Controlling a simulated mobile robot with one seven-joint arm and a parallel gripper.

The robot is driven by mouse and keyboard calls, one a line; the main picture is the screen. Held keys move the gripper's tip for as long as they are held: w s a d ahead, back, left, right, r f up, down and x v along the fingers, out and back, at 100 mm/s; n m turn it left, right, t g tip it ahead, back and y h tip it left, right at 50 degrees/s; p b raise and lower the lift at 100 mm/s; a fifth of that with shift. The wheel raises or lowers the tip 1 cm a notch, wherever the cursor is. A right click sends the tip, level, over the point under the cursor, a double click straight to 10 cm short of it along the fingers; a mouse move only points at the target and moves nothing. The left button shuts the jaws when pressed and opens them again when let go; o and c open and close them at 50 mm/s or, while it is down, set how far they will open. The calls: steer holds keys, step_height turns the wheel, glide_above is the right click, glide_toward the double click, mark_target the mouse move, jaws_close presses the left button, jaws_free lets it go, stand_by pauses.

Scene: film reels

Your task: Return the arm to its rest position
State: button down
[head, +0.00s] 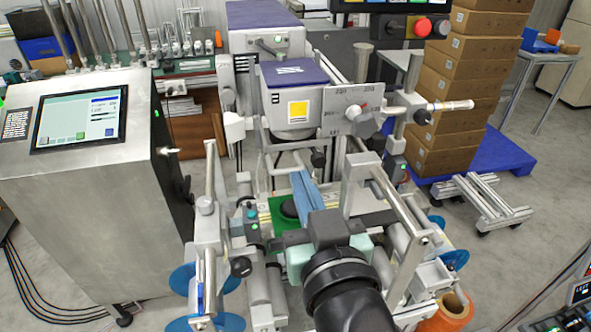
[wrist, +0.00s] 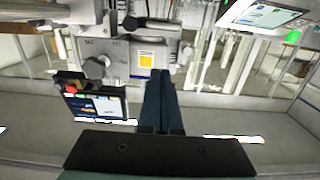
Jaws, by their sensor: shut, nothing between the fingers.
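My gripper (head: 299,178) is in the lower middle of the head view, in front of the machine. Its two blue fingers lie together with nothing between them and point away from my body. In the wrist view the shut fingers (wrist: 160,74) stand in the middle, pointing towards the machine front with its yellow square label. My dark arm reaches in from the bottom edge of the head view and hides part of the machine's lower frame.
A steel cabinet with a touchscreen (head: 80,118) stands at left. The machine's metal rollers and posts (head: 398,215) are close on the gripper's right. Blue discs (head: 190,280) and an orange reel (head: 450,312) sit low. Stacked cartons (head: 465,105) stand behind right. Floor is open at far right.

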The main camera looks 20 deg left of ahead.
steer(key=s+d+r+m+t+h+p, duration=0.2)
steer(key=d+r+t+h, duration=0.1)
steer(key=r, duration=0.9)
steer(key=s+d+r+m+t+h+p, duration=0.2)
steer(key=d+r+t, duration=0.3)
steer(key=r, duration=0.7)
steer(key=s+d+r+m+t+h+p, duration=0.2)
steer(key=d+r+t+h, duration=0.2)
steer(key=r, duration=0.8)
steer(key=shift+s+r+m+t+h, duration=0.15)
steer(key=shift+r+m+t+h, duration=0.05)
steer(key=shift+m+t+h, duration=0.25)
steer(key=shift+d, duration=0.1)
